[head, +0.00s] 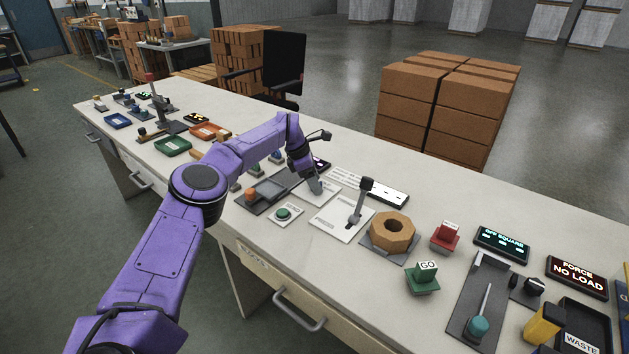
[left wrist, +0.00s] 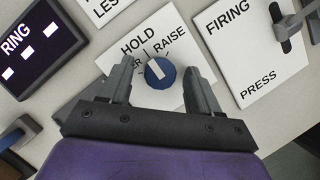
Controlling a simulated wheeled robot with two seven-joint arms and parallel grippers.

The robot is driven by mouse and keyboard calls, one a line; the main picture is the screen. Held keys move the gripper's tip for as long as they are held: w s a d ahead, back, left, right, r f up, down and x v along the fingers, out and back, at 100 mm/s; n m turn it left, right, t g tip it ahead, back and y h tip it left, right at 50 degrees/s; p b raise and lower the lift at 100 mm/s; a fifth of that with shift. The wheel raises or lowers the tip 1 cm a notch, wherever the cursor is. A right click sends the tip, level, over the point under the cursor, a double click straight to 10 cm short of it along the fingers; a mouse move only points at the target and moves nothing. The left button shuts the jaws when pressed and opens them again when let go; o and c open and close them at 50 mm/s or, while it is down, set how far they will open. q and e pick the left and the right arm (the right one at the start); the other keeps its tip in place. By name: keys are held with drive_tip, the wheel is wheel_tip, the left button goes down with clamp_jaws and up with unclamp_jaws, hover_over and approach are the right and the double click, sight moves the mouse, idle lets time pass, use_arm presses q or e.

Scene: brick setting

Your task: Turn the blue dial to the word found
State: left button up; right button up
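The blue dial (left wrist: 160,72) sits on a white card (left wrist: 176,28) in the left wrist view. Its white mark points up-left, roughly toward the word HOLD. RAISE is printed to its right; a word at its left is partly hidden by a finger, with only its ending "ER" readable. My left gripper (left wrist: 158,75) is open, with one finger on each side of the dial; I cannot tell whether they touch it. In the head view my left gripper (head: 315,187) points down at the card and hides the dial. My right gripper is not in view.
A FIRING PRESS card (left wrist: 250,45) with a lever (head: 360,200) stands to the right. A dark RING display (left wrist: 36,48) is at the left. A wooden octagonal ring (head: 392,231), red block (head: 445,236) and green GO block (head: 424,278) stand further right along the bench.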

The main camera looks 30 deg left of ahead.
use_arm(q)
drive_tip(key=v, duration=1)
drive_tip(key=shift+r, duration=0.25)
drive_tip(key=shift+s, duration=0.1)
